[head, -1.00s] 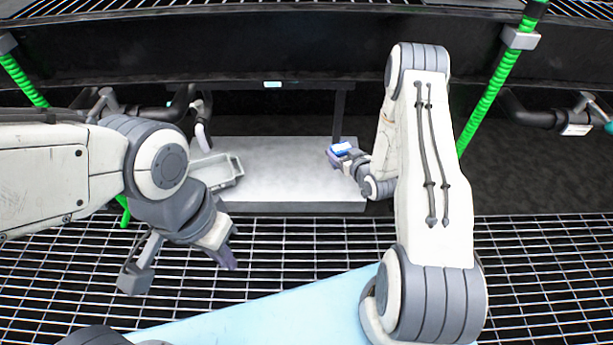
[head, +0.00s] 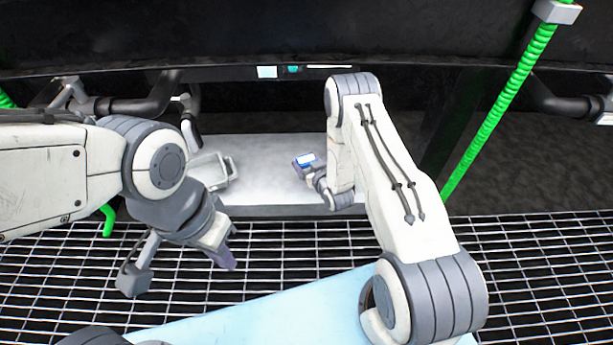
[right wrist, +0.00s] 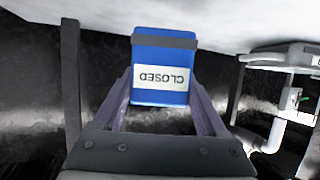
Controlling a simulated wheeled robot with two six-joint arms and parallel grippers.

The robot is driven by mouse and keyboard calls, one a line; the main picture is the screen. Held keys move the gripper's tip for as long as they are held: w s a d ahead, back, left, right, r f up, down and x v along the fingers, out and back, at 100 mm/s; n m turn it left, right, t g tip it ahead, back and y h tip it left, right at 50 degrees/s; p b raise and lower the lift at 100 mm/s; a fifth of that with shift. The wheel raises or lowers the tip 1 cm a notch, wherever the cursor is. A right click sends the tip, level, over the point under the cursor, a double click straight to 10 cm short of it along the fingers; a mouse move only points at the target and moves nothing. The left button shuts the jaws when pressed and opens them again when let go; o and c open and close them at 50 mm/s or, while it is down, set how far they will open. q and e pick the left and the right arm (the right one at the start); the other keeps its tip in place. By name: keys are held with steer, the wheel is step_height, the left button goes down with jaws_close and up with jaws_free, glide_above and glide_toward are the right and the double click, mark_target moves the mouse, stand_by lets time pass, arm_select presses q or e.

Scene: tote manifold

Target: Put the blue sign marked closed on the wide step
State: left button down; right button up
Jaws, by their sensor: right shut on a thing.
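The blue sign (right wrist: 160,98) has a white label reading CLOSED, upside down in the right wrist view. It also shows small in the head view (head: 306,158). My right gripper (right wrist: 160,108) is shut on the sign, with one purple finger along each side. In the head view the sign and gripper appear over the right part of the wide step (head: 258,178), a pale flat platform; I cannot tell the gap between them. My left gripper (head: 226,256) hangs over the grating, away from the sign; its jaw opening is unclear.
A grey tray (head: 212,172) lies at the left end of the step. Dark pipes (head: 150,105) and a green hose (head: 500,95) stand around it. Metal grating (head: 300,235) lies in front. The middle of the step is clear.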

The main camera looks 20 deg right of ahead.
step_height(320, 180, down, 4)
steer(key=b, duration=0.3)
steer(key=shift+f, duration=0.15)
